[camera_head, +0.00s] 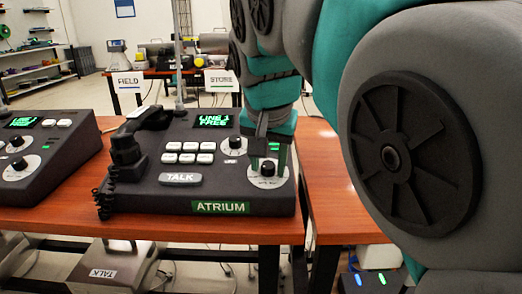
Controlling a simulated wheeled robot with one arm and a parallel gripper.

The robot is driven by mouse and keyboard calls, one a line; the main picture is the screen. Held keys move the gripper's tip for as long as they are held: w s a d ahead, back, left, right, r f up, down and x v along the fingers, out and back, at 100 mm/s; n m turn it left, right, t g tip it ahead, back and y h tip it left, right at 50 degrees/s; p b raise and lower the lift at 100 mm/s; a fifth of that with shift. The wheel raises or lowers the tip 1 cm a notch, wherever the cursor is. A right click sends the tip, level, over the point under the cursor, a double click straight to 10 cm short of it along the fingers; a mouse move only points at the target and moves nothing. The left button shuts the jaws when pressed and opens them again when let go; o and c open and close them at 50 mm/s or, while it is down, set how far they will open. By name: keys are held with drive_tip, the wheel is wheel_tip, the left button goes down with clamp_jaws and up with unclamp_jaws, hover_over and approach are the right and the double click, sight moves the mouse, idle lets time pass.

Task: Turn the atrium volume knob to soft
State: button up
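The atrium phone (235,200) is a dark console on a wooden table, with a green ATRIUM label on its front. Its large volume knob (267,169) is dark and sits on a white round dial (268,182) at the console's right front. My gripper (268,163) points down over this knob, with its fingertips beside or around the knob's top. I cannot tell whether they press on it. The fingers hide part of the knob and dial, and the dial's marks are too small to read.
A smaller knob (234,143) sits close left of my gripper, below a display (213,121) reading LINE 1 FREE. A handset (125,145) rests on the console's left. Another phone (45,160) stands further left. Bare table (335,200) lies to the right.

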clamp_jaws()
idle(0.5)
drive_tip(key=n, duration=0.4)
drive_tip(key=shift+y, duration=0.3)
drive_tip(key=n, duration=0.3)
drive_tip(key=shift+d+n+y+p, duration=0.1)
drive_tip(key=shift+n+y+p, duration=0.2)
drive_tip(key=shift+n, duration=0.1)
drive_tip(key=n+p, duration=0.1)
drive_tip(key=n, duration=0.3)
drive_tip(key=shift+w+d+r+n+g, duration=0.1)
drive_tip(key=shift+n+g, duration=0.2)
drive_tip(key=shift+g, duration=0.1)
drive_tip(key=shift+w+n+y+p, duration=0.1)
drive_tip(key=shift+n+y+p, duration=0.2)
drive_tip(key=shift+n+p, duration=1)
drive_tip(key=shift+n+g+b, duration=0.3)
drive_tip(key=shift+n+b, duration=0.15)
drive_tip(key=shift+n, duration=0.15)
drive_tip(key=shift+o, duration=1.7)
unclamp_jaws()
